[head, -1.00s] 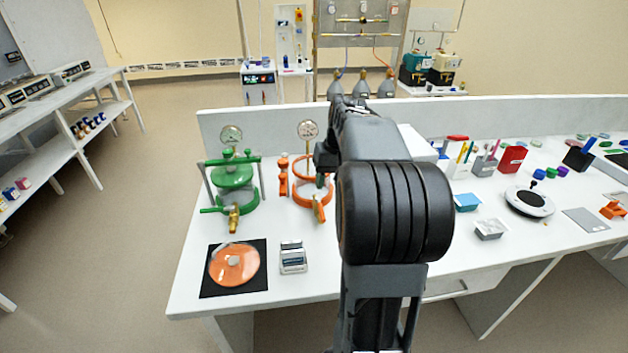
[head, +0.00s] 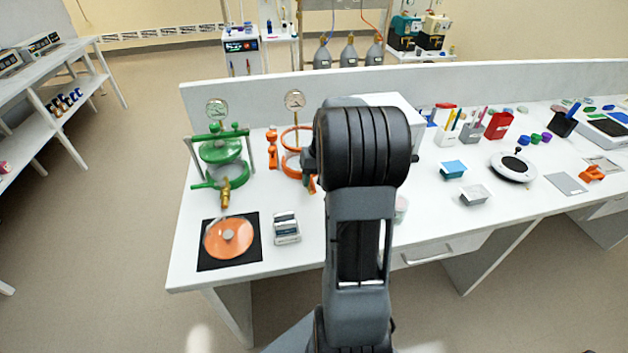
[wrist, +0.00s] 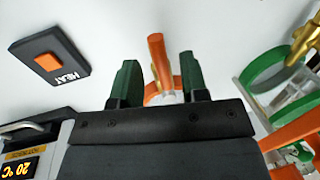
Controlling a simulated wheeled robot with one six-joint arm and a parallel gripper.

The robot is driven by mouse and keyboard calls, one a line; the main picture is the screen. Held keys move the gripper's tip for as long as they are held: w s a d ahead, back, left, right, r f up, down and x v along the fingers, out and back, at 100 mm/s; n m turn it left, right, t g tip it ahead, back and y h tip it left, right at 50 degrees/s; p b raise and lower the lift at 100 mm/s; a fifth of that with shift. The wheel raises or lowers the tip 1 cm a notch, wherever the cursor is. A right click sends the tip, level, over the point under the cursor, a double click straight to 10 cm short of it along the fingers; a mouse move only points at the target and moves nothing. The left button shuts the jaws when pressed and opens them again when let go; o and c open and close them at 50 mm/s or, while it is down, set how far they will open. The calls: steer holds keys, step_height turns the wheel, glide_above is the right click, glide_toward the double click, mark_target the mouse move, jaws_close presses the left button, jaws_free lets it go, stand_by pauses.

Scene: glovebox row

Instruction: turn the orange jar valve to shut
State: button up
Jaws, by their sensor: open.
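The orange jar (head: 290,163) stands on the bench in the head view, its right side hidden behind my arm. Its orange valve handle (wrist: 158,62) shows in the wrist view as a lever pointing up the picture. My gripper (wrist: 158,80) is open, with one dark green finger on each side of the handle. I cannot tell whether the fingers touch it. The gripper is hidden behind my arm in the head view. The valve body is mostly hidden by the gripper in the wrist view.
The green jar (head: 222,152) with a brass valve (head: 225,192) stands just left. A HEAT pad (wrist: 48,60) and a box with a 20 °C display (wrist: 25,160) are on the other side. A black mat (head: 250,250) with an orange disc and a small grey device (head: 286,227) lie in front.

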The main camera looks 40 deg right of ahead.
steer(key=shift+a+f, duration=0.1)
steer(key=shift+f, duration=0.3)
jaws_close()
stand_by(0.4)
